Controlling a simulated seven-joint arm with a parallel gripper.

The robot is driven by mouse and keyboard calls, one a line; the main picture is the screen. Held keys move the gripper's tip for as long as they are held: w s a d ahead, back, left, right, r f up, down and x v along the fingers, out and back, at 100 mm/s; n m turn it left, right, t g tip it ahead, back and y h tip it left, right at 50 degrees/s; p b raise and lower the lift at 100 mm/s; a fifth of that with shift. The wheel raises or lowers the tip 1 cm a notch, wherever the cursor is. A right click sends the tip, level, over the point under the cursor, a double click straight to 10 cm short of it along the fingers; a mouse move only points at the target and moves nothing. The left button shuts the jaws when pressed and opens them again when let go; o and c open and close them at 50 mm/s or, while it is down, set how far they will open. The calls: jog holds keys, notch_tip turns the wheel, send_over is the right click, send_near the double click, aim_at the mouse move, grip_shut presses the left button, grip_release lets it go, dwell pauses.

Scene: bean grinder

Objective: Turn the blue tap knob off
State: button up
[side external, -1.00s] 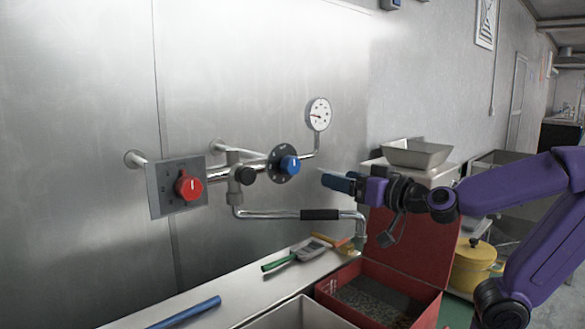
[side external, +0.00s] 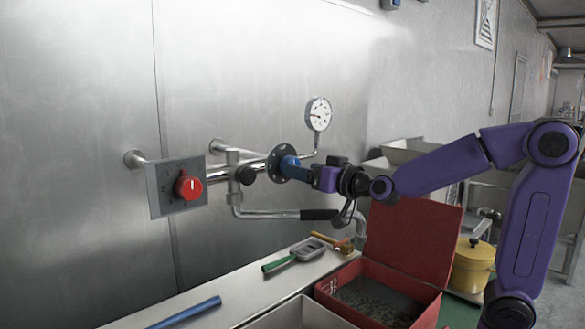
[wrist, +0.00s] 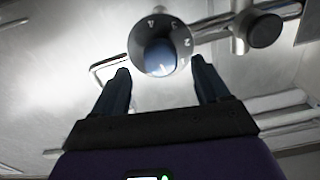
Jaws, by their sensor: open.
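The blue tap knob (wrist: 159,56) sits on a round dark dial (wrist: 182,38) with white numbers, fixed to the wall pipework. In the wrist view it lies between and just beyond my open fingertips, and a white pointer mark shows faintly on its lower face. In the side view the dial (side external: 273,167) is visible, but my fingers largely cover the knob. My gripper (side external: 297,170) points left at the dial, with one blue finger on each side of the knob (wrist: 161,72). Whether the fingers touch the knob cannot be told.
A red knob (side external: 189,187) on a grey plate is left of the dial. A black pipe cap (side external: 246,175) is close beside it. A gauge (side external: 318,114) stands above, and a black-sleeved pipe (side external: 319,214) runs below. A red box (side external: 379,309) stands lower right.

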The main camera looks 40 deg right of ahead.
aim_at(287, 160)
jog(key=shift+w, duration=2.6)
jog(key=c, duration=1)
